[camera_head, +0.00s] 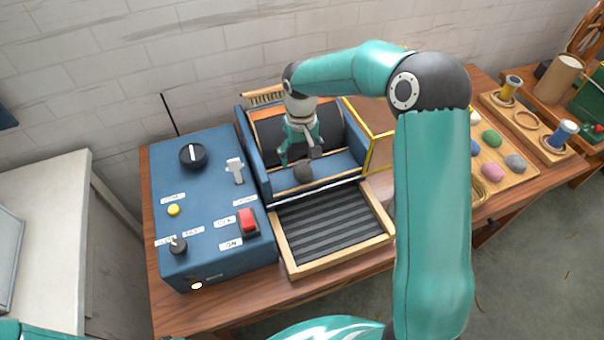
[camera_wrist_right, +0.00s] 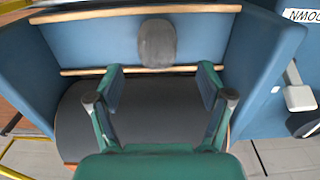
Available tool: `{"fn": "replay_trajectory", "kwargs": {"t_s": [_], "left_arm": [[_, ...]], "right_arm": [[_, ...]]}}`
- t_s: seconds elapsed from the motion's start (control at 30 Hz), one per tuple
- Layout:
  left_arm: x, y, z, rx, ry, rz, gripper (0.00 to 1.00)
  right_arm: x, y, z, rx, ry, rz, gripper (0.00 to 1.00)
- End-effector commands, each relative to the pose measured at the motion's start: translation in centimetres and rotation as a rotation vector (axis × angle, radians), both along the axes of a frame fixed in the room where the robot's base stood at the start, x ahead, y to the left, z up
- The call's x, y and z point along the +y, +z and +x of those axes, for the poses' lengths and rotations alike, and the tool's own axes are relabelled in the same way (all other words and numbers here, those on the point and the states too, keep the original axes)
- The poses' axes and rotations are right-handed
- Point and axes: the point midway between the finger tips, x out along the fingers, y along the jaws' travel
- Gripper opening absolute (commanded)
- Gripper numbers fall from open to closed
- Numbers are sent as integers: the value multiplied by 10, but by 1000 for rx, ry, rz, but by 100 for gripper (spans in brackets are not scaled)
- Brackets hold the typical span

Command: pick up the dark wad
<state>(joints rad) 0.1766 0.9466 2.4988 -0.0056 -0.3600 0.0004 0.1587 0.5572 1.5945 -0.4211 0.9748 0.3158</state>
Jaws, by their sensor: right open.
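The dark wad (camera_head: 304,172) is a small grey-brown rounded lump. It lies on the blue ledge (camera_head: 336,168) at the front of the blue carding machine, behind the machine's front wooden strip. In the right wrist view the wad (camera_wrist_right: 157,43) sits on the blue surface between two wooden strips, ahead of the gap between the fingers. My right gripper (camera_head: 300,157) is open and empty, just behind and above the wad, pointing down. The wrist view also shows its two fingers (camera_wrist_right: 160,74) spread apart. My left gripper is out of view.
A dark drum (camera_head: 268,133) stands behind the ledge, between blue side walls. A ribbed feed tray (camera_head: 292,260) lies in front. A blue control box (camera_head: 205,215) with knobs and a red switch is on the left. Trays with coloured wads (camera_head: 493,172) are on the right.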

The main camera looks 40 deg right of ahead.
Motion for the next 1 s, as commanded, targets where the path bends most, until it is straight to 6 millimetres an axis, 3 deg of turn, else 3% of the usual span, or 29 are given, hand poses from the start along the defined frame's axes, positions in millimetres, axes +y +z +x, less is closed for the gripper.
{"fn": "replay_trajectory", "kwargs": {"t_s": [0.3,0.6,0.63,0.9,1.0], "left_arm": [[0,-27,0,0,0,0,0],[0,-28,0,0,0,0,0],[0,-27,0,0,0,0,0],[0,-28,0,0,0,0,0],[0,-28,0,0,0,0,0]], "right_arm": [[-4,-45,2,1,1,-1,79],[-4,-49,2,0,1,-1,79],[-4,-49,2,0,1,0,77],[-4,-49,2,0,1,0,35],[-3,-49,2,0,1,0,35]]}}
